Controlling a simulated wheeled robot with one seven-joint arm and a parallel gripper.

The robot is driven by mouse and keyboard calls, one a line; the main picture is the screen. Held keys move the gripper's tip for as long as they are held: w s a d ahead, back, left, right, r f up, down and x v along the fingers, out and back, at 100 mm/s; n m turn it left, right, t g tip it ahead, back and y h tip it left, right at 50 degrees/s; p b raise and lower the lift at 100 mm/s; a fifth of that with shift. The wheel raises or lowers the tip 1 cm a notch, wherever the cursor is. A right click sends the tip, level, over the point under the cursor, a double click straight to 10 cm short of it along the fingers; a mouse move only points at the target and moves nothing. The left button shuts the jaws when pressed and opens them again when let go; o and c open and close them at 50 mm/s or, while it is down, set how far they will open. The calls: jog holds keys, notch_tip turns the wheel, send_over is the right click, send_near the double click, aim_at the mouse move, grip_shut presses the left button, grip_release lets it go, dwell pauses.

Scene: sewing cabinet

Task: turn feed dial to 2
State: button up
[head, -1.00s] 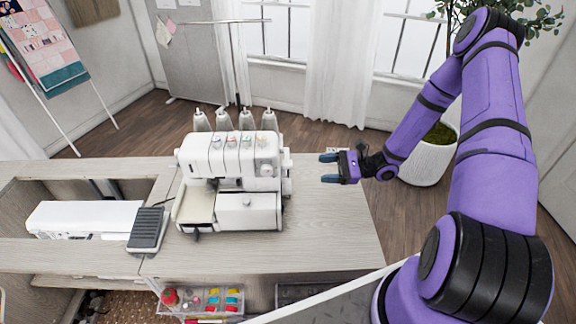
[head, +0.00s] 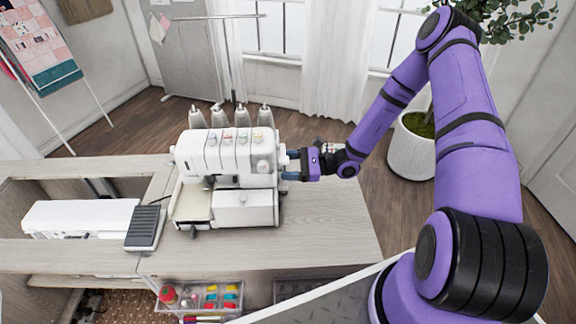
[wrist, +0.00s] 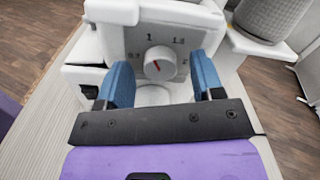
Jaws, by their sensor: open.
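The white serger (head: 232,165) stands on the cabinet top. My gripper (head: 288,165) is at the right side of the serger. In the wrist view my gripper's blue fingers (wrist: 162,84) are open, one on each side of the dial, with visible gaps. I cannot tell whether the fingertips reach the dial's depth. In the head view the dial is hidden.
Thread cones (head: 241,115) stand behind the serger. A grey foot pedal (head: 145,228) and a white machine (head: 80,217) are to its left. The cabinet top (head: 325,225) is clear to the right. A potted plant (head: 411,150) stands on the floor beyond.

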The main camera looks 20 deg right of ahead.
jog(key=c, duration=0.9)
jog(key=shift+m, duration=0.4)
jog(key=m, duration=2.3)
jog(key=shift+w+d+f, duration=0.1)
jog(key=shift+w+f, duration=0.05)
jog(key=shift+f, duration=0.1)
